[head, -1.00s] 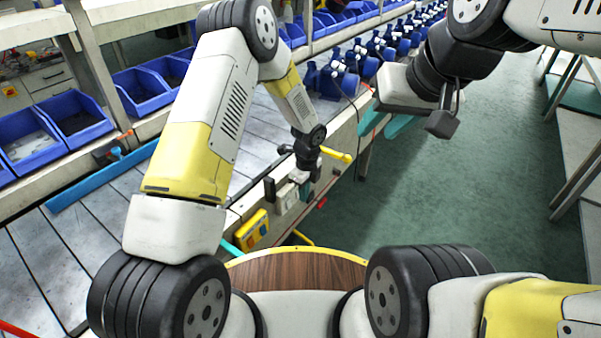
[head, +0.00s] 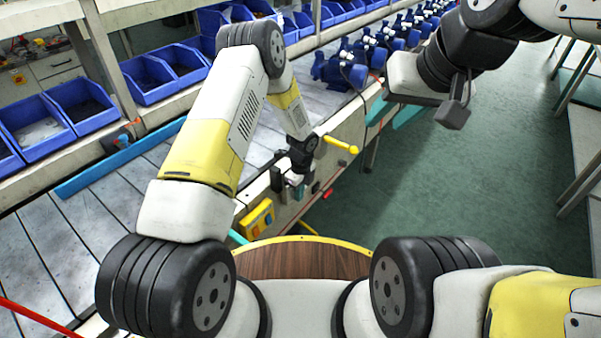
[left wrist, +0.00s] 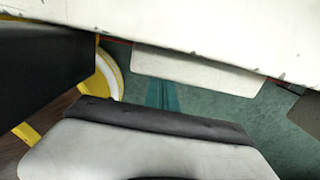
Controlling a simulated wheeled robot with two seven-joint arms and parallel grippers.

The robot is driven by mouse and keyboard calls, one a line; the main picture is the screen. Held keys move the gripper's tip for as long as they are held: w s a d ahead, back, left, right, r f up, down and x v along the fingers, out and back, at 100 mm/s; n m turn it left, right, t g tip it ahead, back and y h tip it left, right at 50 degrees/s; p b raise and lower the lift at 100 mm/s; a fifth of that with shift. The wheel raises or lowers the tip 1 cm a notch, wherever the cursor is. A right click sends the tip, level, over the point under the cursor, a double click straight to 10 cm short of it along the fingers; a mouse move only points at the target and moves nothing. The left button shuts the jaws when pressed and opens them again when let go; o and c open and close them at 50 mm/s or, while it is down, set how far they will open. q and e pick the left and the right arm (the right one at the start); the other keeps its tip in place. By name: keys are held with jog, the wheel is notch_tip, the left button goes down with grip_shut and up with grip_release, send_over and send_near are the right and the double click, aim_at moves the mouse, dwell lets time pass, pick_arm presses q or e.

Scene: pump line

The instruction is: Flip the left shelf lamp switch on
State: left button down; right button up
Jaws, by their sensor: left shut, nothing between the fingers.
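My left gripper (head: 294,182) is shut and empty. It points down at the side of the conveyor rail, in front of or right beside a pale switch box (head: 297,193) that it mostly hides. I cannot tell whether the fingertips touch it, or how the switch is set. In the left wrist view a pale flat plate (left wrist: 200,69) sticks out below the white rail edge; it may be a switch box. The fingertips are not clear there.
A yellow button box (head: 257,218) sits on the rail left of my left gripper. A yellow handle (head: 340,145) juts out to its right. Blue bins (head: 85,105) fill the shelf, and blue pumps (head: 342,70) stand along the line. The green aisle floor (head: 460,190) is clear.

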pick_arm(q)
jog(key=shift+f, duration=0.1)
jog(key=shift+w+a+t+y, duration=0.1)
jog(key=shift+a+t+y, duration=0.15)
jog(key=shift+y, duration=0.25)
jog(key=shift+r, duration=0.75)
jog(key=shift+w, duration=0.1)
